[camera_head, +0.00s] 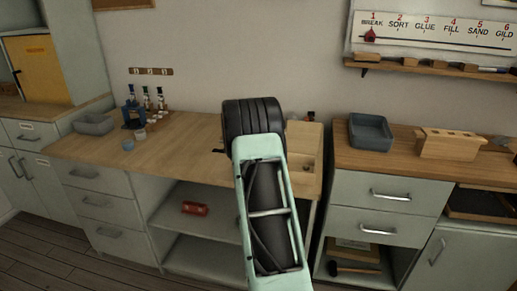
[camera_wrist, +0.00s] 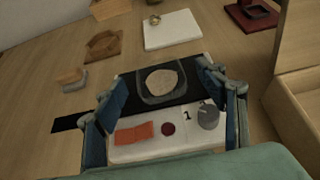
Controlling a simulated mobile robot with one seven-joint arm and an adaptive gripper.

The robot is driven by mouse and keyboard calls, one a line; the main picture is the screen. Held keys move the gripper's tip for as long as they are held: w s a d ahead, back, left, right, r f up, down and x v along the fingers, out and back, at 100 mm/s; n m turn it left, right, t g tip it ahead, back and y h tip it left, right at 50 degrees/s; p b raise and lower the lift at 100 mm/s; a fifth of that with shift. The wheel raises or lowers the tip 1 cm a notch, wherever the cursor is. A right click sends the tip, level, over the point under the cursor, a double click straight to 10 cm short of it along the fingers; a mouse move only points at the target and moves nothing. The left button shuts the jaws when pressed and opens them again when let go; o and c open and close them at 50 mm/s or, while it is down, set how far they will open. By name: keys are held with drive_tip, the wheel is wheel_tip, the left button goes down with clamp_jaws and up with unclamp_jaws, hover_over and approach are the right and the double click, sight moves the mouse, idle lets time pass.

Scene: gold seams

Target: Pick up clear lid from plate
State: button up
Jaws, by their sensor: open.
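In the wrist view my gripper (camera_wrist: 158,84) is open, one finger on each side of a small appliance. The appliance has a white front panel (camera_wrist: 190,142) with an orange label, a red button and a grey knob, and a black plate (camera_wrist: 125,90) on top. On the plate sits what looks like the clear lid (camera_wrist: 145,97), a see-through piece with a grey rounded rim. A pale round shape (camera_wrist: 163,79) shows within its outline. The fingers appear apart from the lid; contact cannot be told. In the head view my arm hides the gripper and the appliance.
In the wrist view a white board with a gold ring (camera_wrist: 172,32), a wooden piece (camera_wrist: 103,45), a small grey-and-wood block (camera_wrist: 71,80) and a dark red tray (camera_wrist: 250,16) lie beyond. A wooden box wall (camera_wrist: 292,110) stands close right. Bare worktop (camera_wrist: 40,95) lies left.

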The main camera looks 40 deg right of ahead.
drive_tip(key=c, duration=0.9)
drive_tip(key=shift+r, duration=0.1)
